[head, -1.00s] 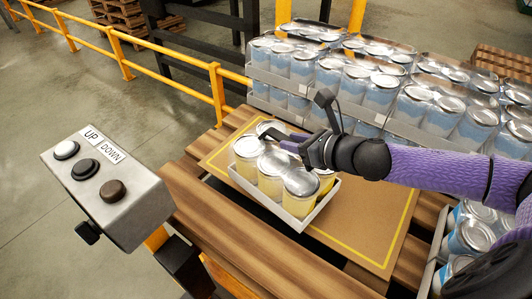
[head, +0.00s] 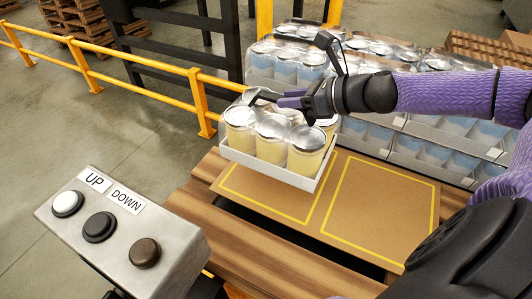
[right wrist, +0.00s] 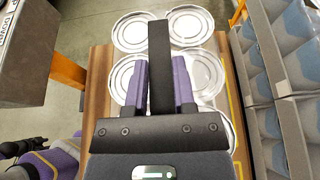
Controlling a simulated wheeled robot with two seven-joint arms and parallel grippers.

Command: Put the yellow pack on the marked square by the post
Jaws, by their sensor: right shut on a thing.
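The yellow pack (head: 272,150) is a pale tray of yellow cans with silver lids. My right gripper (head: 270,98) is shut on it from above and holds it over the far part of the left marked square (head: 262,207). It looks raised off the brown sheet. The right marked square (head: 380,210) beside it is bare. In the right wrist view the can lids (right wrist: 187,27) show around my right gripper (right wrist: 161,75); the grip point itself is hidden. My left gripper is not seen in the head view.
A grey control box (head: 120,235) with UP and DOWN labels stands at the front left. Stacked trays of blue cans (head: 435,135) stand behind and right of the sheet. A yellow railing (head: 140,75) and a yellow post (head: 264,20) are at the back.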

